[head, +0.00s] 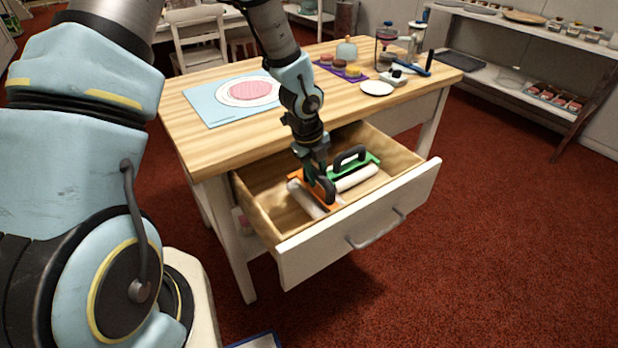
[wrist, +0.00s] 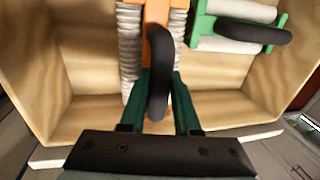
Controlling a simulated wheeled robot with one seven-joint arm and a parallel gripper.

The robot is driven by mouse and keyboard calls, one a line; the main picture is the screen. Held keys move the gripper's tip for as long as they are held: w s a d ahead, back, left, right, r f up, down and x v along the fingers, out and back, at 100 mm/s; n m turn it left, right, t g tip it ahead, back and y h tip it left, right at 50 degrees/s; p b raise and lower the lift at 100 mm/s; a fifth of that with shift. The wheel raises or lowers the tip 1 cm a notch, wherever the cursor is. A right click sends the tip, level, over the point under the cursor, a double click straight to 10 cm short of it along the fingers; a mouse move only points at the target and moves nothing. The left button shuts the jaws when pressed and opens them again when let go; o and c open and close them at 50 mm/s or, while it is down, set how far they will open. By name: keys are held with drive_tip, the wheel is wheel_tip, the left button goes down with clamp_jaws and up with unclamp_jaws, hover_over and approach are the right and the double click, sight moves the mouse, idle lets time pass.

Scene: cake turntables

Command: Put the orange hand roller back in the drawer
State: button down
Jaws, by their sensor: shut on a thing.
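The orange hand roller (head: 304,184) has an orange frame, a black loop handle and pale rollers. It is inside the open drawer (head: 360,222), toward its left part. My gripper (head: 321,178) reaches down into the drawer and is shut on its black handle. In the wrist view the orange roller (wrist: 157,45) runs up from between the fingers of my gripper (wrist: 160,100), with the handle between them. Whether the roller rests on the drawer floor or hangs just above it, I cannot tell.
A green hand roller (head: 352,166) lies in the drawer just right of the orange one; it shows in the wrist view (wrist: 238,25). The wooden table (head: 215,105) above bears a blue mat (head: 205,105) and a white plate (head: 377,88). The drawer's front left floor is bare.

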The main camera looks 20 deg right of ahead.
wheel_tip(320, 180, down, 2)
drive_tip(key=shift+f, duration=0.1)
drive_tip(key=shift+w, duration=0.1)
drive_tip(key=w, duration=0.1)
drive_tip(key=w+p, duration=0.2)
drive_tip(key=shift+w+a+f, duration=0.3)
drive_tip(key=shift+a+f, duration=0.05)
drive_tip(key=shift+a, duration=0.05)
drive_tip(key=shift+f, duration=0.3)
